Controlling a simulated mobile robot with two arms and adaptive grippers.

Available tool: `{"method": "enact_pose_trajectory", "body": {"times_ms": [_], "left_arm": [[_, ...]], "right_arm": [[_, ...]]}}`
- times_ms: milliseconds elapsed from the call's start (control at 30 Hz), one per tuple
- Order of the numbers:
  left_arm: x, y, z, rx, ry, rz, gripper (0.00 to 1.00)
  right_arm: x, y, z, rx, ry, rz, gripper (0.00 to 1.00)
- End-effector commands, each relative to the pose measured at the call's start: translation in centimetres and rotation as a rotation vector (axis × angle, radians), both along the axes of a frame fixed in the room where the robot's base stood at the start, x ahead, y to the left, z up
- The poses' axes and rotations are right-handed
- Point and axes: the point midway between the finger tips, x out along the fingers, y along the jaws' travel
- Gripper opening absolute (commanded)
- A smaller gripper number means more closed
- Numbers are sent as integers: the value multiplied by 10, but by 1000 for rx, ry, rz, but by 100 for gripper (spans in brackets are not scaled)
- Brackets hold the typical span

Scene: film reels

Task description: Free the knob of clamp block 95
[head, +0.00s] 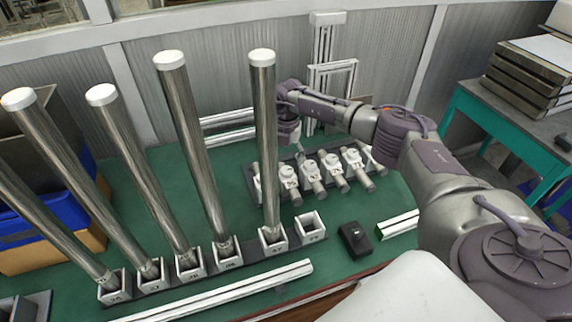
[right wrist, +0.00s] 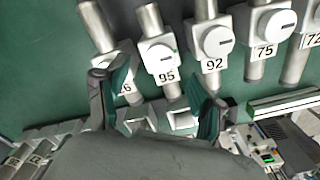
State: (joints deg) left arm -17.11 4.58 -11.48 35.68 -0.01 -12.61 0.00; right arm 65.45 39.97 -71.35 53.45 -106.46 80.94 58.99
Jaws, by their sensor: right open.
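Clamp block 95 (right wrist: 162,70) is in the right wrist view, a white block with a round slotted knob (right wrist: 158,56), set on a grey metal cylinder. My right gripper (right wrist: 160,86) is open and empty, its dark green pads on either side of the block's lower end. I cannot tell its height above the block. In the head view my right gripper (head: 288,118) hangs over the left end of the clamp row (head: 311,170), partly behind a tall tube. The block numbers are too small to read there. My left gripper is not in view.
Block 92 (right wrist: 212,48) and block 75 (right wrist: 270,26) stand to the right of 95. A partly hidden block (right wrist: 124,75) is close on its left. Several tall steel tubes (head: 265,150) rise from sockets in front. A black box (head: 355,240) lies at the right.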

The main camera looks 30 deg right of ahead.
Motion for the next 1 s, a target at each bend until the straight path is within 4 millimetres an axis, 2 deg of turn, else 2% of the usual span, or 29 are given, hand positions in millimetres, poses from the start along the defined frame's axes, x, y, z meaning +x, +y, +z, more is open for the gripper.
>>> {"method": "enact_pose_trajectory", "body": {"times_ms": [100,300,667,1000], "left_arm": [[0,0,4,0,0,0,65],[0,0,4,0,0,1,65],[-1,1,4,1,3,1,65],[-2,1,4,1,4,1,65]], "right_arm": [[-1,1,-21,1,2,-1,68],[0,0,-42,2,1,-1,68],[0,0,-47,1,-1,0,68],[0,0,-46,1,-1,0,11]]}}
